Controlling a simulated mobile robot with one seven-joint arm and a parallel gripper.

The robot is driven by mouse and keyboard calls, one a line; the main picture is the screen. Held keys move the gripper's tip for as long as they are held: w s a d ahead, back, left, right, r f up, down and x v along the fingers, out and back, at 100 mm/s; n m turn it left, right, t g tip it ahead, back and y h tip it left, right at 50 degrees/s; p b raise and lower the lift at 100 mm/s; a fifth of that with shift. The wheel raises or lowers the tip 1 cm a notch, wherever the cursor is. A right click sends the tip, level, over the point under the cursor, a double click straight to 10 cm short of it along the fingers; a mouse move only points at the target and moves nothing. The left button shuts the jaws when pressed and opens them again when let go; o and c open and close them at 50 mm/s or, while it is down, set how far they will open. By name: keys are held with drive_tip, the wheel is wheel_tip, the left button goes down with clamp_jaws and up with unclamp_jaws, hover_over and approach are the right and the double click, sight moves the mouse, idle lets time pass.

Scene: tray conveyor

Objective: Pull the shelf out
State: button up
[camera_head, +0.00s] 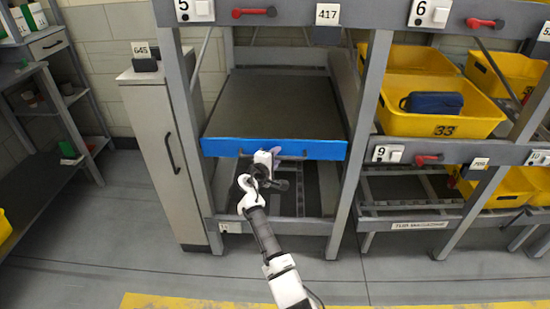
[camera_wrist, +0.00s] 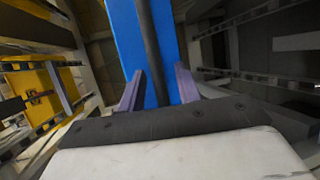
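The shelf (camera_head: 275,105) is a wide grey board with a bright blue front edge (camera_head: 320,150), in the middle bay of the rack. A dark handle bar (camera_head: 292,157) runs along the blue front. My gripper (camera_head: 266,157) is at the left-middle part of this front. In the wrist view, the purple fingers of my gripper (camera_wrist: 160,70) stand apart, one on each side of the dark handle bar (camera_wrist: 150,40), with blue showing in the gaps. The fingers are open around the bar. Whether either finger touches it is unclear.
A tall grey cabinet (camera_head: 165,160) stands left of the bay. Rack posts flank the shelf. Yellow bins (camera_head: 440,120) fill the right bay, one holding a dark blue pouch (camera_head: 433,103). A lower rack level (camera_head: 310,190) lies beneath the shelf. The floor (camera_head: 420,285) in front is clear.

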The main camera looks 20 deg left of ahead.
drive_tip(key=shift+c, duration=0.3)
clamp_jaws()
drive_tip(key=shift+s, duration=0.1)
